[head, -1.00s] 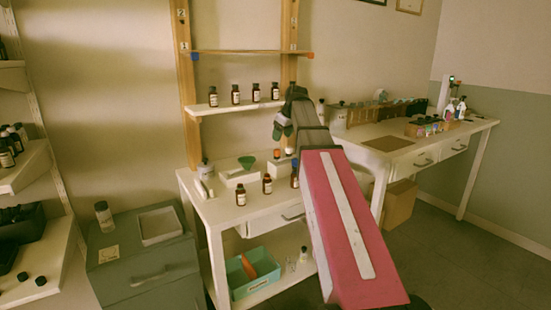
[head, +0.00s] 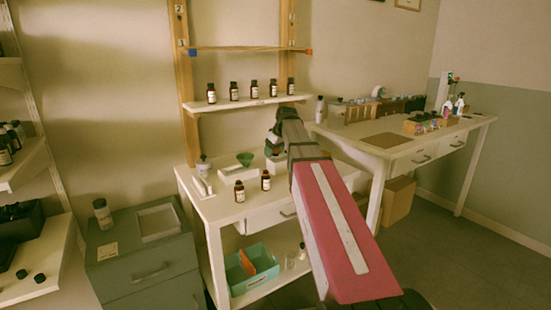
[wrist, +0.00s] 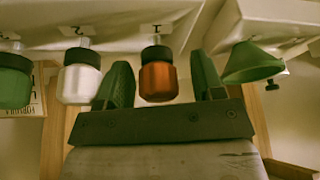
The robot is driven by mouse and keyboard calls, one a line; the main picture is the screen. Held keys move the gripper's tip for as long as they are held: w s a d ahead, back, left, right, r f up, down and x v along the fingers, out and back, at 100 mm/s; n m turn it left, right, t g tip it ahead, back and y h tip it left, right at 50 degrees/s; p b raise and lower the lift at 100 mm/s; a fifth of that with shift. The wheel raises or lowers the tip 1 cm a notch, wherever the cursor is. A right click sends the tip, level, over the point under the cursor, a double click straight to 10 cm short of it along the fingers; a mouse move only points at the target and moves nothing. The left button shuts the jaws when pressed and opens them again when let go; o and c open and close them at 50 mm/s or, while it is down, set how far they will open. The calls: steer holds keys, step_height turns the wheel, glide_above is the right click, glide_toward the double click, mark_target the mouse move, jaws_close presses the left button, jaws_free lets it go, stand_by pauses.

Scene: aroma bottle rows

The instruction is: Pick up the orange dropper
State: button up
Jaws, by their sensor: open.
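The orange dropper (wrist: 158,80) has a glossy orange bulb and a dark collar. In the wrist view it sits between the two dark fingers of my gripper (wrist: 161,78), with small gaps on both sides. My gripper (head: 273,148) is open around it, not closed on it. A white dropper (wrist: 80,82) is just outside the left finger, and a green dropper (wrist: 14,82) is farther left. In the head view my gripper hangs low over the back of the white table, and the orange dropper cannot be made out there.
A green funnel (wrist: 252,64) is close beyond the right finger; it also shows in the head view (head: 245,158). Two brown bottles (head: 239,191) (head: 265,181) stand at the table's front. A shelf (head: 250,104) with several bottles is above my gripper.

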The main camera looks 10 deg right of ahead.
steer(key=shift+w+f, duration=0.1)
steer(key=shift+f, duration=0.1)
steer(key=c, duration=0.7)
steer(key=shift+r, duration=0.1)
step_height(320, 180, up, 10)
steer(key=shift+f, duration=0.1)
stand_by(0.4)
